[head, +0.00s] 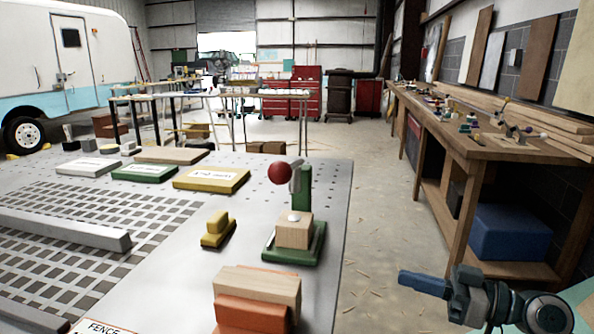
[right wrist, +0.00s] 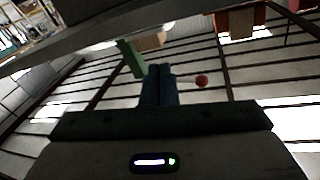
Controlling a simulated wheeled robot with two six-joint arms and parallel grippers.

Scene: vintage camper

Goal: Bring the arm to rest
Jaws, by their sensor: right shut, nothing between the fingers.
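My right gripper (head: 424,283) shows at the lower right of the head view, to the right of the metal table and clear of its edge. Its blue fingers are together with nothing between them, pointing left in the picture. The closed fingers also show in the middle of the right wrist view (right wrist: 159,85). My left gripper is in neither view.
The metal table (head: 300,262) bears a green stand with a red ball (head: 283,172), a wood block on an orange piece (head: 257,284), and a yellow block (head: 217,230). A wooden workbench (head: 470,149) stands at right. Open floor lies between.

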